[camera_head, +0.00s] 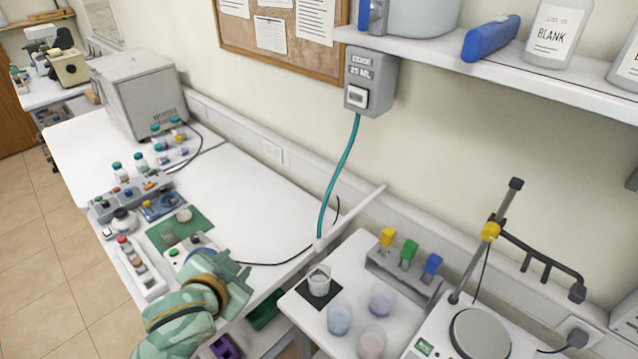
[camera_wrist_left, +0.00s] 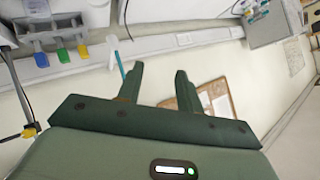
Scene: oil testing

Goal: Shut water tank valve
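The water tank (camera_head: 415,15) is a translucent grey container on the wall shelf, cut off by the top edge. A blue part (camera_head: 375,17), which may be its valve, shows at its left side. Below hangs a grey dosing box (camera_head: 371,80) marked "DOSE 25 ML", with a white switch (camera_head: 357,97). A teal hose (camera_head: 338,175) runs down from it toward a beaker (camera_head: 319,280) on a dark pad. My left gripper (camera_head: 228,268) is over the left bench, well below the tank. In the left wrist view its fingers (camera_wrist_left: 158,85) are apart with nothing between them. My right gripper is out of view.
A rack with yellow, green and blue pieces (camera_head: 409,252) stands behind several cups. A hotplate (camera_head: 478,335) with a stand (camera_head: 490,230) is at right. A blue object (camera_head: 491,38) and a "BLANK" bottle (camera_head: 558,35) share the shelf. The left bench's middle (camera_head: 255,200) is clear.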

